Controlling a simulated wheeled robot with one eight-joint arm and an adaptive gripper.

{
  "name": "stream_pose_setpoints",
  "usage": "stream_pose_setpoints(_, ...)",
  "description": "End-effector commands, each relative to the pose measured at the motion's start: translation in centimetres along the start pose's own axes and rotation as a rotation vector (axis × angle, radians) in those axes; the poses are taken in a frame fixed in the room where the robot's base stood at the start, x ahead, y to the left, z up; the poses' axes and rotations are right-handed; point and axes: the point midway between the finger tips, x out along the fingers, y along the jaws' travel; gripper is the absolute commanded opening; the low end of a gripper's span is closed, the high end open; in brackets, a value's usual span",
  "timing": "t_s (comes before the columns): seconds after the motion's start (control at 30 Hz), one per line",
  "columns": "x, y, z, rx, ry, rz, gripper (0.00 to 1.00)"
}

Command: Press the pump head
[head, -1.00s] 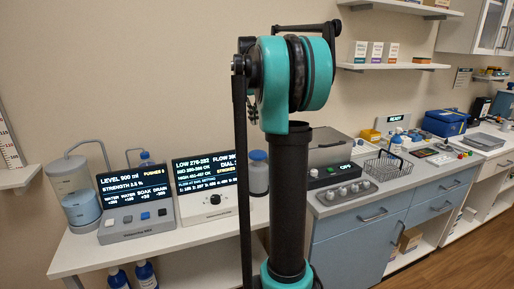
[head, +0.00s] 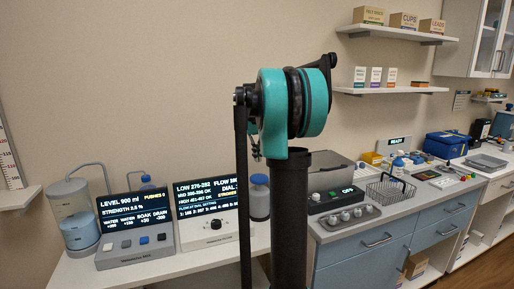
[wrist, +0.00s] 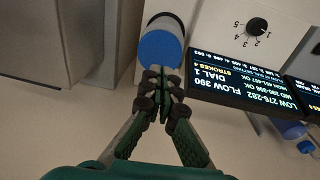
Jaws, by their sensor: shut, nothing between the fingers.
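My gripper (wrist: 160,73) is shut and empty. In the wrist view its fingertips overlap the near edge of the blue cap; I cannot tell whether they touch it. The flow display (wrist: 237,72) beside the pump reads FLOW 390, DIAL 1, STROKES 4. My arm hides part of that display in the head view.
A dial knob (wrist: 257,27) sits on the panel by the display. A second display unit (head: 135,210) and a clear tank (head: 75,213) stand to the left. A blue-grey cabinet (head: 345,262) with a heater unit and wire basket (head: 390,190) is to the right. Wall shelves (head: 390,90) hang above.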

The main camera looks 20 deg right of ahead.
Motion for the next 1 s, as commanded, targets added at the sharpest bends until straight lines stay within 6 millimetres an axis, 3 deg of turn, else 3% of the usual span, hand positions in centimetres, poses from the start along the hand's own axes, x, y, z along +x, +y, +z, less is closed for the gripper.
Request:
stream_pose_setpoints(0.2, 4.1, 0.0, 0.0, 0.001, 0.0, 0.0, 0.0)
stream_pose_setpoints(0.4, 6.2, 0.0, 0.0, 0.0, 0.0, 0.0, 0.0)
stream_pose_setpoints(1.0, 7.7, 0.0, 0.0, 0.0, 0.0, 0.0, 0.0)
